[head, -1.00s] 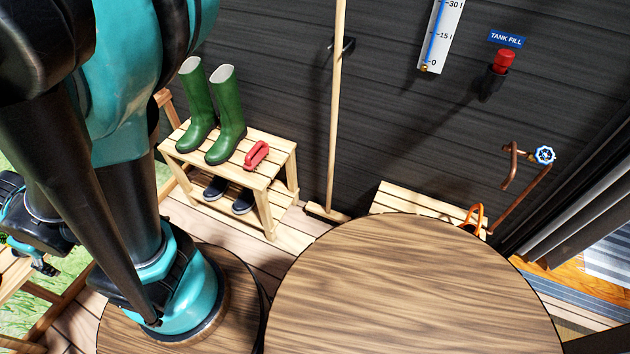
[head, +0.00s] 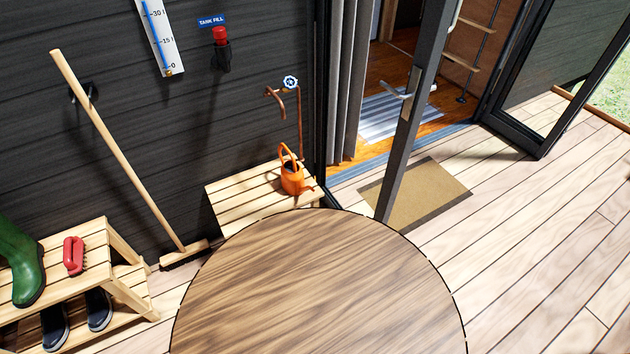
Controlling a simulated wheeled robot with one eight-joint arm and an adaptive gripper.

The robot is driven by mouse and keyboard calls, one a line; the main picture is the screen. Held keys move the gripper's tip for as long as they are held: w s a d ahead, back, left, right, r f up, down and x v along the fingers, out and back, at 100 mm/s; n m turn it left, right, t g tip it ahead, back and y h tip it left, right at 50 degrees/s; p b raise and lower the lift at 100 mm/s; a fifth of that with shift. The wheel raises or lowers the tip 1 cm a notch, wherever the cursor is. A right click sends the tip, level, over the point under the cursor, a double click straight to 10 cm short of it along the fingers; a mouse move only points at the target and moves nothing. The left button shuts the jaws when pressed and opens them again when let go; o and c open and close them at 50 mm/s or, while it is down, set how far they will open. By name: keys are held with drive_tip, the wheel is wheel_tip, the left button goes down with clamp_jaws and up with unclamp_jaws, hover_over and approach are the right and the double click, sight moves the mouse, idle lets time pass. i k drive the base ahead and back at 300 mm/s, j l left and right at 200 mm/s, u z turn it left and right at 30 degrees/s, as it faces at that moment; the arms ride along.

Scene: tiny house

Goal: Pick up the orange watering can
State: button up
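The orange watering can (head: 294,180) stands upright on the right end of a low slatted wooden bench (head: 238,206) against the dark wall. Its arched handle rises at the top. It sits below the copper tap pipe with the blue valve wheel (head: 290,82). My gripper and arm are not in the current view, so I cannot see whether the gripper is open or shut.
A round wooden top (head: 320,290) fills the lower middle. A broom (head: 130,160) leans on the wall. An open door (head: 412,115), doormat (head: 418,194) and clear decking (head: 540,215) lie right.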

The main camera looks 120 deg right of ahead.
sight(293, 175)
drive_tip(key=z, duration=2.1)
drive_tip(key=l+z, duration=0.15)
drive_tip(key=z, duration=0.35)
drive_tip(key=i+l+z, duration=0.1)
drive_tip(key=z, duration=0.35)
drive_tip(key=i+l+z, duration=0.1)
drive_tip(key=z, duration=0.4)
drive_tip(key=i+z, duration=0.15)
drive_tip(key=z, duration=0.3)
drive_tip(key=k+z, duration=0.15)
drive_tip(key=k+u, duration=0.15)
drive_tip(key=u, duration=0.25)
drive_tip(key=k+u, duration=0.15)
drive_tip(key=u, duration=0.25)
drive_tip(key=k+l+u, duration=0.8)
drive_tip(key=i+j, duration=0.05)
drive_tip(key=i, duration=0.05)
